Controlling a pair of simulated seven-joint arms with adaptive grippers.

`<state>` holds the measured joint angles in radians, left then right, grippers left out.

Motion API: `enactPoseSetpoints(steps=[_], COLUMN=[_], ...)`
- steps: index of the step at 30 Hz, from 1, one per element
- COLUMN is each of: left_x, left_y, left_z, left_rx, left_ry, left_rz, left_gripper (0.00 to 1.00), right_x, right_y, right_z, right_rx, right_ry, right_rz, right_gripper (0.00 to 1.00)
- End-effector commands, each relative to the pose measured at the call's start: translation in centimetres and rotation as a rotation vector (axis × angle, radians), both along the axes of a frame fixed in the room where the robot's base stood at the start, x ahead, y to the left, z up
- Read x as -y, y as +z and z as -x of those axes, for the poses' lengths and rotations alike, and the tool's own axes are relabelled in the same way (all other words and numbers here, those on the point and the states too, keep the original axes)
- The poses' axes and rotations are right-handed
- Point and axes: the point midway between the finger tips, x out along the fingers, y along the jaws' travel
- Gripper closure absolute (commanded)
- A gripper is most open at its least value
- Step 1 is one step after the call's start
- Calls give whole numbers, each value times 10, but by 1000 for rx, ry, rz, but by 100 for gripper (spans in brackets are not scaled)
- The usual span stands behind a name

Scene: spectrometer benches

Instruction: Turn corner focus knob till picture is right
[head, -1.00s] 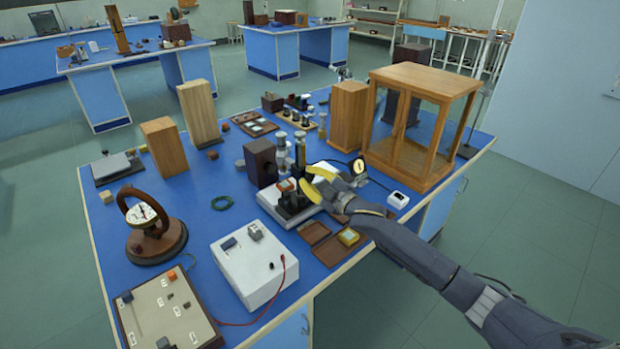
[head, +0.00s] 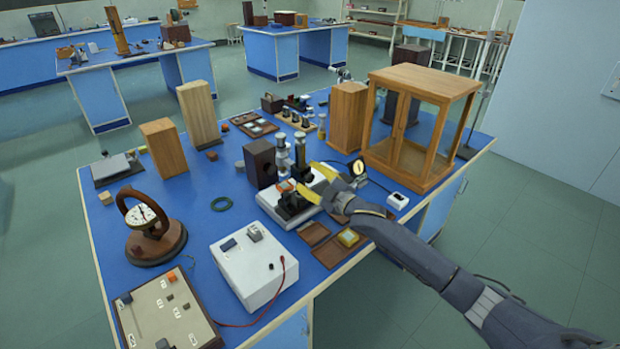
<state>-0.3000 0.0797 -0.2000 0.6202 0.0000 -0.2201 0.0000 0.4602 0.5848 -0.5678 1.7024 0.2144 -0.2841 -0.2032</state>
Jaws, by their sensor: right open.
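A dark microscope-like instrument with silvery upright tubes (head: 283,156) stands on a pale base (head: 268,203) near the middle of the blue bench. My right gripper (head: 307,176) reaches in from the lower right with its two yellow fingers spread. Its fingertips are at the right side of the instrument, and I cannot tell whether they touch it. The gripper hides part of the instrument's right side. The corner focus knob is too small or too hidden to make out. No picture from the instrument is readable. My left gripper is not in view.
A glass-sided wooden cabinet (head: 408,159) stands behind and right of the gripper. A small round dial (head: 358,167) is close by the wrist. A dark block (head: 261,163) stands left of the instrument. A white box (head: 254,265) and small brown trays (head: 314,233) are in front.

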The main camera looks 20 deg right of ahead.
Motion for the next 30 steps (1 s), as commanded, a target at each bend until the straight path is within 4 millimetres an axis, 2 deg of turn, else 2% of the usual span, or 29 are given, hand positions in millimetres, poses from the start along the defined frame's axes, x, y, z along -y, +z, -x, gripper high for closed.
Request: enactPoseSetpoints(steps=[8,24,30], left_x=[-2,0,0], left_y=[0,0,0], left_z=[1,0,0], left_rx=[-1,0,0], left_ry=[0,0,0], left_rz=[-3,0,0], left_gripper=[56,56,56], right_x=[3,37,45], right_y=[-1,-1,-1], right_z=[7,83,100], right_rx=[-1,-2,-1], right_ry=[0,1,0], right_rz=[1,2,1], right_gripper=[48,48,48])
